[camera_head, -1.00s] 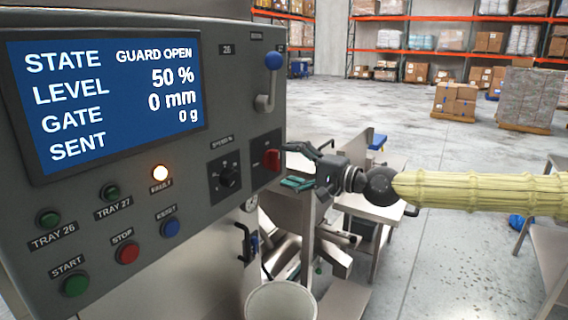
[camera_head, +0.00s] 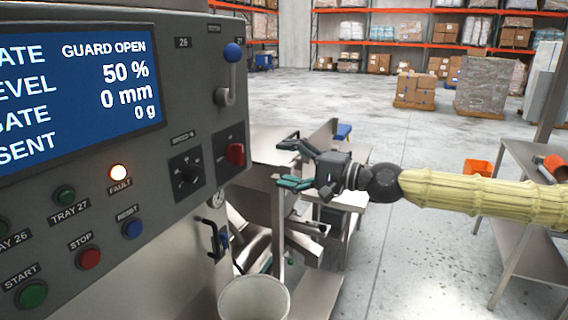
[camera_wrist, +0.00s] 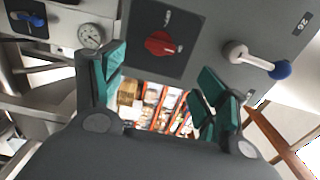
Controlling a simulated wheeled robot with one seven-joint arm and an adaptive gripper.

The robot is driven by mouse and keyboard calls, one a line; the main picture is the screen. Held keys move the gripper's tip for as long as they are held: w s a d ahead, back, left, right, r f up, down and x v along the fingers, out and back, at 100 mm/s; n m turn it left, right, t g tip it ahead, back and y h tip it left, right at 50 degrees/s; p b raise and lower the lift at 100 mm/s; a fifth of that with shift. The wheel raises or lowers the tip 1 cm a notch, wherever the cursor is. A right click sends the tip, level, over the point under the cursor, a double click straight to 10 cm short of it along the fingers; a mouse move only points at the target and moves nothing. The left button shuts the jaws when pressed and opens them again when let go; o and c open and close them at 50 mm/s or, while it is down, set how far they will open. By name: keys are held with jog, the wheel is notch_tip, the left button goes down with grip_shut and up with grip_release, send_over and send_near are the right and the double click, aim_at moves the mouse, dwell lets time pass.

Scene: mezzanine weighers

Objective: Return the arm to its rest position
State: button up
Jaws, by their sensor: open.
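My gripper (camera_head: 287,164) is open and empty, with green finger pads. In the head view it is held in the air just right of the grey control panel (camera_head: 200,90), at the end of my arm in its yellow sleeve. The wrist view shows the two fingers (camera_wrist: 165,92) spread apart, with nothing between them but a distant view of shelving. The red rotary switch (camera_head: 235,154) on the panel is left of the gripper and apart from it. It also shows in the wrist view (camera_wrist: 160,44).
The screen (camera_head: 75,90) reads GUARD OPEN, and the fault lamp (camera_head: 118,172) is lit. A blue-knobbed lever (camera_head: 232,75) sticks out of the panel. A white bucket (camera_head: 254,298) stands below. A metal table (camera_head: 520,200) stands at right. Open floor lies beyond.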

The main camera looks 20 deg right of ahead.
dwell(0.4)
jog(key=a+f+g, duration=0.2)
jog(key=a+f, duration=0.5)
jog(key=f, duration=0.4)
jog(key=s+a+f+n+g+h, duration=0.1)
jog(key=s+a+f+g, duration=0.2)
jog(key=f, duration=0.6)
jog(key=s+a+f+n+g+h, duration=0.1)
jog(key=s+a+f+h, duration=0.3)
jog(key=f, duration=0.6)
jog(key=s+a+f+g+y, duration=0.1)
jog(key=s+a+f+g, duration=0.1)
jog(key=s+f, duration=0.5)
jog(key=s+d+f+n+g+h, duration=0.2)
jog(key=s+d+f+h, duration=0.15)
jog(key=s+f, duration=0.65)
jog(key=s+d+f+n+g+h, duration=0.2)
jog(key=s+d+f, duration=0.2)
jog(key=s+f, duration=0.6)
jog(key=s+d+f+n+h, duration=0.2)
jog(key=s+d+f+h, duration=0.1)
jog(key=s+d+f, duration=0.2)
jog(key=shift+d+f+n+g, duration=0.2)
jog(key=shift+d+n+g, duration=0.2)
jog(key=shift+d, duration=0.5)
jog(key=shift+s, duration=0.1)
